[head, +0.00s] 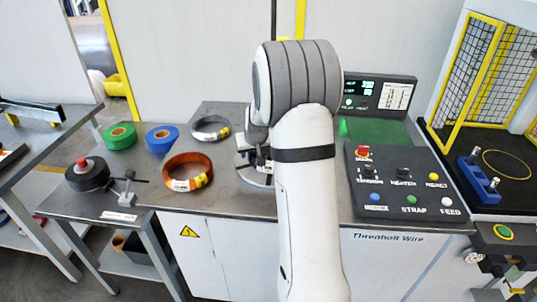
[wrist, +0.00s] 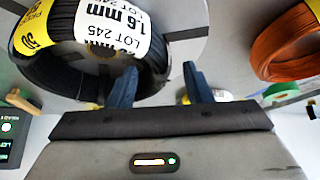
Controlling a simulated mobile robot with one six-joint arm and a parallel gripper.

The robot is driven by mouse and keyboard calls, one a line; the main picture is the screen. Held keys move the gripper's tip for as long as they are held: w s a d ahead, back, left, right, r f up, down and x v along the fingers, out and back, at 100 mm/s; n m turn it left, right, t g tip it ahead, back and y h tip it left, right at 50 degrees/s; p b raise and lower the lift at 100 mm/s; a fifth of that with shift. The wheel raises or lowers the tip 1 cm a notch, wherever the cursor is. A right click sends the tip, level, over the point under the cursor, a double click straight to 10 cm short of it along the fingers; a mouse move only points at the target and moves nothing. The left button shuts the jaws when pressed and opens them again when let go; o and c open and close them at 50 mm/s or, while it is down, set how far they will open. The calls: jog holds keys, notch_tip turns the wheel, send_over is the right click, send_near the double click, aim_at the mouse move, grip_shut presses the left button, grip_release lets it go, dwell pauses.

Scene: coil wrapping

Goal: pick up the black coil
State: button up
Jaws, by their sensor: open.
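The black coil (wrist: 62,72) lies at the upper left of the wrist view, with a white and yellow label reading 1.6 mm, LOT 245. It rests on a round grey plate (wrist: 190,45). My gripper (wrist: 159,68) is open, with two blue fingers apart. The left finger overlaps the coil's lower right side in the picture; the right finger stands outside the coil's right edge. Nothing is held, and I cannot tell whether a finger touches the coil. In the head view my arm hides most of this spot.
A copper coil (head: 188,172) and a grey coil (head: 210,128) lie left of my arm. Green (head: 119,136) and blue (head: 161,138) tape rolls lie farther left, near a black roll (head: 87,176) with a red knob. A control panel (head: 405,185) stands right of my arm.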

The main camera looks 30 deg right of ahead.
aim_at(252, 153)
jog(key=x, duration=0.3)
jog(key=shift+f, duration=0.3)
jog(key=shift+s, duration=0.1)
grip_shut()
dwell(1.0)
jog(key=shift+r, duration=0.15)
